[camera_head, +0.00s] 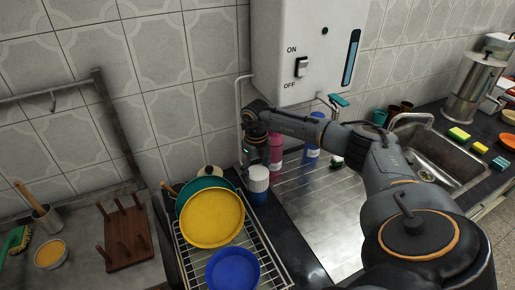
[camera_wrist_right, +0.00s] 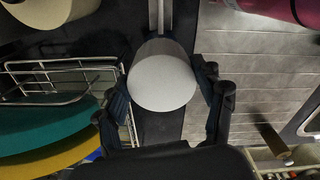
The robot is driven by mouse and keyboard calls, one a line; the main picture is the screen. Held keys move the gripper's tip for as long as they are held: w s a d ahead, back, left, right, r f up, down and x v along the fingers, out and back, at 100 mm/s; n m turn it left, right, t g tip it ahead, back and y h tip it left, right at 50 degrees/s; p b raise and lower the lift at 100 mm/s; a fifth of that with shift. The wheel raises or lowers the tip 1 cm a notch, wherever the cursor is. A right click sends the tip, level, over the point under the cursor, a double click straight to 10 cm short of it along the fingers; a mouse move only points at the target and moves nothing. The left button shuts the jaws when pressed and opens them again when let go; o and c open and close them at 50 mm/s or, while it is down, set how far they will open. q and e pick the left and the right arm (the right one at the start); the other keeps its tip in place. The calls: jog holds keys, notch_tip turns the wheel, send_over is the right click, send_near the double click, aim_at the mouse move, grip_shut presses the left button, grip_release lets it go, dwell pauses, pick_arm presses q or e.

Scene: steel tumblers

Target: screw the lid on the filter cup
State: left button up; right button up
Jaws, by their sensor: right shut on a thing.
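The white, ribbed lid (camera_head: 258,173) is at the top of the blue filter cup (camera_head: 259,196), beside the dish rack. I cannot tell from here whether it is seated or tilted on the cup. My right gripper (camera_head: 257,157) reaches down from above and is shut on the lid. In the right wrist view, the lid's pale round top (camera_wrist_right: 162,78) sits between the two dark fingers of my right gripper (camera_wrist_right: 164,95), and it hides the cup below. My left gripper is in neither view.
A dish rack (camera_head: 268,241) with yellow (camera_head: 211,214), teal and blue dishes stands left of the cup. A pink bottle (camera_head: 276,146) and a blue bottle (camera_head: 314,150) stand behind, close to my right arm. The steel drainboard (camera_head: 318,215) to the right is mostly clear.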

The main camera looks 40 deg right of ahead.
jog(key=m+p, duration=0.1)
jog(key=m, duration=0.2)
jog(key=shift+s+d+r+p, duration=0.1)
jog(key=shift+d+p, duration=0.05)
jog(key=shift+p, duration=0.15)
jog(key=shift+d+m+p, duration=0.1)
jog(key=shift+m+p, duration=0.25)
jog(key=shift+m, duration=0.85)
jog(key=m+p, duration=0.2)
jog(key=m, duration=0.1)
jog(key=shift+s+m, duration=0.15)
jog(key=shift+m, duration=0.25)
jog(key=shift+d+m+p, duration=0.15)
jog(key=shift+m+p, duration=0.25)
jog(key=shift+m, duration=0.6)
jog(key=shift+f, duration=0.2)
